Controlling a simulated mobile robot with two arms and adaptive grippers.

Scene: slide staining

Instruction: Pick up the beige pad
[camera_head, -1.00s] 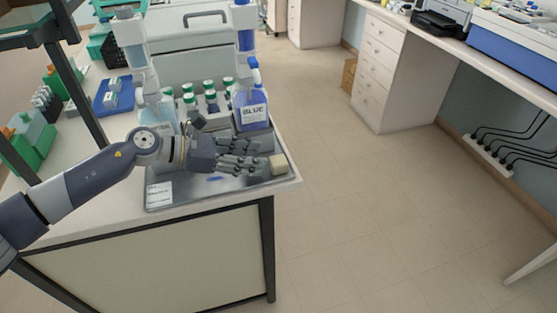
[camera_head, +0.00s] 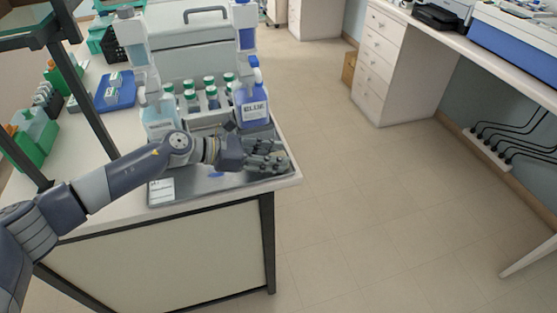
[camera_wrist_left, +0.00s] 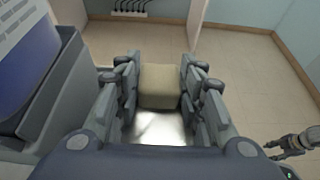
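The beige pad (camera_wrist_left: 160,84) is a small block standing on the shiny metal tray (camera_wrist_left: 160,128), between the fingers of my left gripper (camera_wrist_left: 161,72) in the left wrist view. The fingers are open on both sides of it, with narrow gaps; I see no clear grip. In the head view my left gripper (camera_head: 268,157) is low over the right end of the tray (camera_head: 185,197), and its fingers hide the pad. My right gripper (camera_wrist_left: 295,143) shows small at the lower right of the left wrist view; its finger state is unclear.
A blue bottle (camera_head: 252,106) stands just behind my left gripper. A rack of green-capped bottles (camera_head: 210,90) and a clear bottle (camera_head: 160,118) stand to its left. A white label card (camera_head: 161,190) lies on the tray. The bench's right edge is close; open floor lies beyond.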

